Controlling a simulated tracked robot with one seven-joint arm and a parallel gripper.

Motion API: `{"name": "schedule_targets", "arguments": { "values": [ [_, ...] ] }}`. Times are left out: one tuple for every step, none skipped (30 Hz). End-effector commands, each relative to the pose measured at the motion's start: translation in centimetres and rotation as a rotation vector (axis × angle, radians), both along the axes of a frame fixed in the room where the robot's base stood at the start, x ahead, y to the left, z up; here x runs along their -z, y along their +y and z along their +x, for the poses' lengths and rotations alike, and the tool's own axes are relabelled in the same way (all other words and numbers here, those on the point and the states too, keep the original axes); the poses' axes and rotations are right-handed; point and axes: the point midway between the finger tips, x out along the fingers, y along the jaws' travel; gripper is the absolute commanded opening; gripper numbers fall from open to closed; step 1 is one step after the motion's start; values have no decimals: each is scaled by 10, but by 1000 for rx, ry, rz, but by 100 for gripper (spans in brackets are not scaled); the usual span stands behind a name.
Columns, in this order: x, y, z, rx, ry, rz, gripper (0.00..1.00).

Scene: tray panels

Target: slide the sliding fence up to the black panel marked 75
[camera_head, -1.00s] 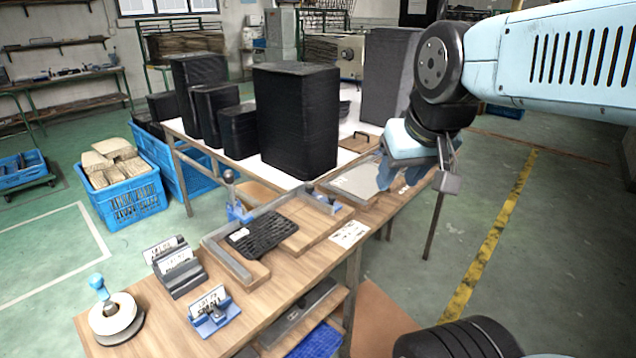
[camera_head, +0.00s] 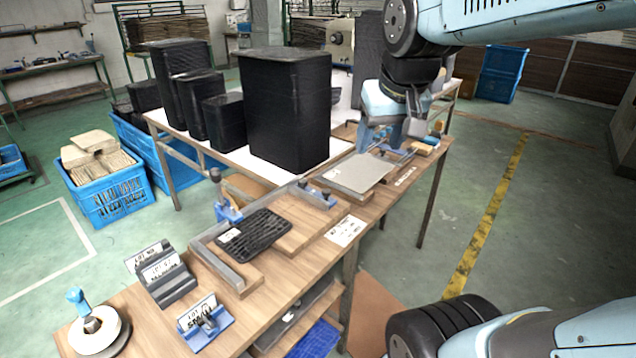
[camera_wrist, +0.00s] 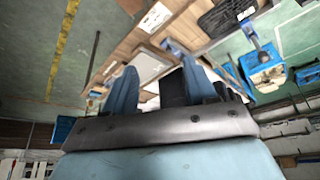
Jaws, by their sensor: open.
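A black ribbed panel (camera_head: 262,232) with a small white label lies flat on a wooden fixture on the near table; the label is too small to read. It also shows in the wrist view (camera_wrist: 222,14). Grey metal bars (camera_head: 222,268) frame the fixture's left and back sides, and a short bar with a blue fitting (camera_head: 318,197) stands at its back right. I cannot tell which is the sliding fence. My gripper (camera_head: 408,132) is at the table's far right end, beyond a grey plate (camera_head: 358,172). In the wrist view its fingers (camera_wrist: 158,88) are apart, with nothing visibly held.
Tall black wrapped blocks (camera_head: 287,110) stand on the white table behind. A blue post with a dark knob (camera_head: 225,198) rises at the fixture's left. Floor right of the tables is largely clear.

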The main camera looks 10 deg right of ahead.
Motion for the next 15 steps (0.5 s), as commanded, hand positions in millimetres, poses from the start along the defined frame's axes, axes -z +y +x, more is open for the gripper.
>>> {"name": "schedule_targets", "arguments": {
  "values": [
    [0,0,15,5,23,-1,56],
    [1,0,23,9,34,0,56],
    [1,1,34,14,47,1,56],
    [2,1,42,16,57,0,56],
    [2,1,50,19,67,0,56],
    [4,1,61,23,82,0,56],
    [5,2,69,25,92,0,56],
    [7,2,77,28,102,1,56],
    [9,2,89,34,115,1,56],
    [11,2,97,37,126,2,56],
    [13,2,105,40,136,2,56],
    [17,2,116,44,150,4,56],
    [20,2,125,46,160,4,56],
    [23,2,133,50,171,4,56],
    [27,2,144,55,184,6,56]
  ]
}}
